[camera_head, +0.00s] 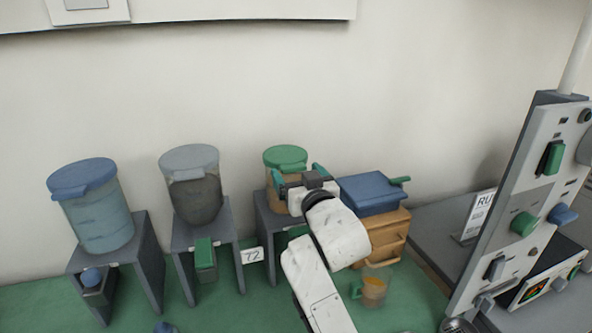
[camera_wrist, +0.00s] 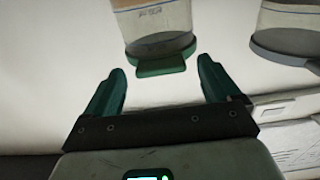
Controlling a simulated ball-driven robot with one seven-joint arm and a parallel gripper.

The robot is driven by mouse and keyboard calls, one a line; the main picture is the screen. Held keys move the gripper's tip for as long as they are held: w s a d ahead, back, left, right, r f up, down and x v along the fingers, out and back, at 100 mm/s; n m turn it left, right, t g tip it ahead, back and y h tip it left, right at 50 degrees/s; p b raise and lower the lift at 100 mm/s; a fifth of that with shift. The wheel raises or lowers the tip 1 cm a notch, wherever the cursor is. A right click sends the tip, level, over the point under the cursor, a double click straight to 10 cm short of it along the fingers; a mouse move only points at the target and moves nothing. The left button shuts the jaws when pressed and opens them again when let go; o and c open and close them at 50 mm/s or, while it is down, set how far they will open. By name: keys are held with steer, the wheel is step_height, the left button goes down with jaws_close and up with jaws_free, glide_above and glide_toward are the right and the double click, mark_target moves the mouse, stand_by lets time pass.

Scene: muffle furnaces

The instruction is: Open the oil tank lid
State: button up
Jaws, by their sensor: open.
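Three tanks with coloured lids stand on dark stands along the wall in the head view. The left tank (camera_head: 103,220) has a blue lid (camera_head: 83,178), and the middle tank (camera_head: 196,199) has a grey lid (camera_head: 189,158). The right tank (camera_head: 279,200) has a green lid (camera_head: 285,157), and its front is partly hidden by my gripper (camera_head: 299,176). All lids look shut. In the wrist view, which appears upside down, the green lid (camera_wrist: 160,66) shows just beyond and between my open, empty fingers (camera_wrist: 161,80). The grey lid (camera_wrist: 282,52) is at the right there.
A blue box (camera_head: 371,194) sits on a wooden drawer unit (camera_head: 389,236) close to the right of my gripper. A cup of amber liquid (camera_head: 374,288) stands in front. A grey control panel (camera_head: 520,215) rises at the right.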

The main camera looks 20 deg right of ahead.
steer(key=shift+w, duration=0.8)
steer(key=c, duration=1.5)
